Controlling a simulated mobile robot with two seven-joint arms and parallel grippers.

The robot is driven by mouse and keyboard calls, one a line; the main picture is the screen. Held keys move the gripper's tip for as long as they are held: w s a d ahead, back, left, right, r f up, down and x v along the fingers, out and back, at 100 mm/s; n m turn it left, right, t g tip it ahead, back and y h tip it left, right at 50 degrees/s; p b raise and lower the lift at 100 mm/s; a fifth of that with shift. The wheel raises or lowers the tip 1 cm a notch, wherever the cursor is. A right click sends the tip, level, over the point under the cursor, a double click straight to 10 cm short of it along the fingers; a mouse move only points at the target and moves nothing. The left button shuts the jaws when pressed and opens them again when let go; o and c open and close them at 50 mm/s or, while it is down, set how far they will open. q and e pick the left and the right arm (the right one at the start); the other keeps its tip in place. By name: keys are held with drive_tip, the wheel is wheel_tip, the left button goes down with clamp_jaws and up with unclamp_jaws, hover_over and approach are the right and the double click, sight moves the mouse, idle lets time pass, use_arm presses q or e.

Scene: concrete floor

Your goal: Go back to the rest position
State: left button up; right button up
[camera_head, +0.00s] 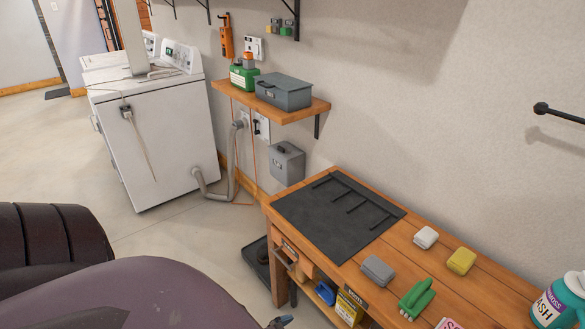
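No task object is named. The wooden workbench (470,265) stands at the lower right, with a dark mat (318,243) on its left end. On its top sit a grey block (378,269), a white block (426,237), a yellow block (461,260) and a green object (416,299). A teal and white wash container (556,303) is partly cut off at the right edge.
A large dark purple rounded body (140,290) and a black ribbed shape (50,245) fill the lower left. A white appliance (155,140) stands at the back left. A wall shelf (230,95) holds a grey toolbox (284,91). Bare floor (160,228) lies between.

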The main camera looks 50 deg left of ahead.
use_arm(q)
drive_tip(key=shift+s+a+n, duration=0.15)
drive_tip(key=shift+s+n, duration=0.35)
drive_tip(key=shift+n, duration=0.4)
idle(0.7)
